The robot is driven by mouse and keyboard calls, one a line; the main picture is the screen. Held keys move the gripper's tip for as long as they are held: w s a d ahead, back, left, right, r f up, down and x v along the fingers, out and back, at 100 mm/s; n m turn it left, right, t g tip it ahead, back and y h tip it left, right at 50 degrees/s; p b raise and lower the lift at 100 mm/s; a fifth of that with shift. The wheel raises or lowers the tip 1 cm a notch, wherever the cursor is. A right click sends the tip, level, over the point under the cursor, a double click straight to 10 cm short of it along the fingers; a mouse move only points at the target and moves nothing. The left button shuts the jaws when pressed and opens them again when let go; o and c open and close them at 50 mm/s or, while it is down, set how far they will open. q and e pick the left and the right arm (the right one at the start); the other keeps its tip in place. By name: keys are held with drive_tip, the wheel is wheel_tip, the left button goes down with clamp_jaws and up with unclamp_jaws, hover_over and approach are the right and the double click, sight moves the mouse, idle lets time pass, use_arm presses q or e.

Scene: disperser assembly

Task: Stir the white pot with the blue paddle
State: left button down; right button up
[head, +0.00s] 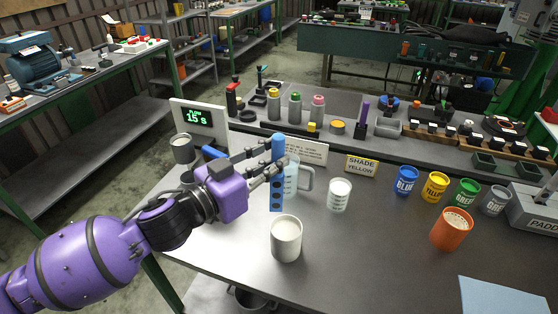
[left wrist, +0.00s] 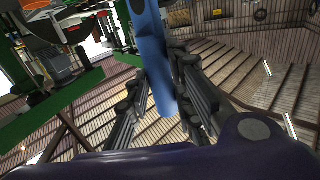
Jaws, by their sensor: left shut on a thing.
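My left gripper (head: 262,172) is shut on the blue paddle (head: 277,190), which has dark holes down its lower part. The paddle stands upright, its lower end just above and behind the white pot's rim in the head view; whether it is over the opening is hard to tell. The white pot (head: 286,243) stands on the bench with pale content inside. In the left wrist view the blue paddle (left wrist: 152,60) runs between the gripper's fingers (left wrist: 165,108). My right gripper is not in view.
A clear jug (head: 306,179) stands behind the paddle, and a white measuring cup (head: 339,195) to the right. A timer sign (head: 196,118) reads 15 s. An orange pot (head: 451,229) and several colour cans stand further right.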

use_arm(q)
drive_tip(key=s+d+r+m+g+h, duration=0.2)
drive_tip(key=s+m+g+h, duration=0.1)
drive_tip(key=g, duration=0.1)
drive_tip(key=h+b, duration=0.1)
drive_tip(key=b, duration=0.4)
hover_over(280, 208)
drive_tip(key=s, duration=0.5)
drive_tip(key=shift+f, duration=6.3)
drive_tip(key=shift+w+d+m+g, duration=0.1)
drive_tip(key=shift+w+m+g, duration=0.2)
drive_tip(key=shift+m, duration=0.1)
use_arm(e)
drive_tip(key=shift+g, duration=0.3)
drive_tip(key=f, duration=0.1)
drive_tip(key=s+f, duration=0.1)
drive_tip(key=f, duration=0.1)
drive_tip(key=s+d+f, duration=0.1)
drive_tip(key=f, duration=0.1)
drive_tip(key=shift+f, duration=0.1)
use_arm(q)
drive_tip(key=shift+s+f, duration=0.1)
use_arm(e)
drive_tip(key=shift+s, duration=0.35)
